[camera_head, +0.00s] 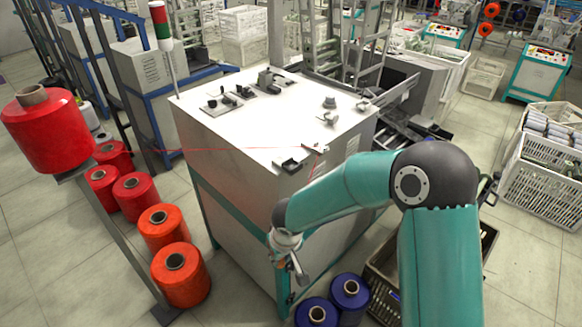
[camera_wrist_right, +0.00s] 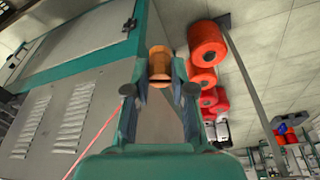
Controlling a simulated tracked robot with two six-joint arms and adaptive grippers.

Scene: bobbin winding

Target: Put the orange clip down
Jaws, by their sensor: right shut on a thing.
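The orange clip (camera_wrist_right: 159,60) sits between the fingertips of my right gripper (camera_wrist_right: 161,88), which is shut on it. In the head view my right gripper (camera_head: 297,268) hangs low beside the front corner of the white-topped machine (camera_head: 262,107). I cannot make out the clip clearly in that view. My left gripper is not in view.
A big red spool (camera_head: 47,130) stands on a post at left, with orange spools (camera_head: 181,274) on the floor. A red thread runs to the machine top. Blue spools (camera_head: 349,291) and a dark crate (camera_head: 381,272) stand below my right arm.

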